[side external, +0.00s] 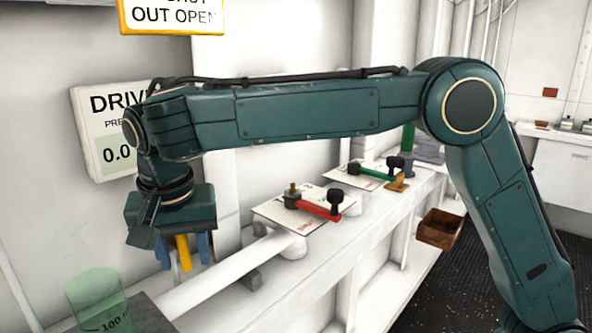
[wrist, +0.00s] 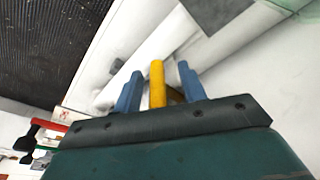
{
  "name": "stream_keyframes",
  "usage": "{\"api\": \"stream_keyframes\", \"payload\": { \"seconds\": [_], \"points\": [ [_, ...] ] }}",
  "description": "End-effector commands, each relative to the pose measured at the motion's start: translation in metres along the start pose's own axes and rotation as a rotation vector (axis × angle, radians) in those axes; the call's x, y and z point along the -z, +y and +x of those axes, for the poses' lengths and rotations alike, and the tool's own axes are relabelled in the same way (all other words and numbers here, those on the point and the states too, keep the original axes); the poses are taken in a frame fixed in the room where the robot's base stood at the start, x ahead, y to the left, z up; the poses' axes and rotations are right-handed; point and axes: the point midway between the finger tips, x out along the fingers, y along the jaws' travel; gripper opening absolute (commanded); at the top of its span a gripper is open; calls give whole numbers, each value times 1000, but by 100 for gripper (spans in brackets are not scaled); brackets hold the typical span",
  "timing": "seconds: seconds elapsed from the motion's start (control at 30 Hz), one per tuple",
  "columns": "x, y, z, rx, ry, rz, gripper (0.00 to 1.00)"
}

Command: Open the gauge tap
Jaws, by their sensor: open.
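A yellow handle (side external: 183,253) stands below my gripper (side external: 184,260) at the left of the side view; it is probably the gauge tap's lever, but its label is not in sight. In the wrist view the yellow handle (wrist: 157,84) lies between the two blue fingers of my gripper (wrist: 160,74). The fingers are apart, with a visible gap on each side of the handle. A gauge panel (side external: 113,155) on the wall behind shows "DRIVE" and a reading beginning 0.0, partly covered by my arm.
A red lever (side external: 318,210) and a green lever (side external: 376,174) sit on labelled plates along the white ledge. A white pipe (side external: 225,272) runs beside the handle. A translucent green cup (side external: 97,298) stands front left. A brown box (side external: 439,229) is at the right.

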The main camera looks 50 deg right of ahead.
Motion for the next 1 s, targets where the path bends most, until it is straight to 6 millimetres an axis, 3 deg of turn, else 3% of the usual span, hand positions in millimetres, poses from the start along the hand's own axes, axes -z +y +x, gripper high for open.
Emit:
{"api": "stream_keyframes", "payload": {
  "seconds": [1.0],
  "points": [
    [2,-1,0,137,-87,27,41]
  ]
}}
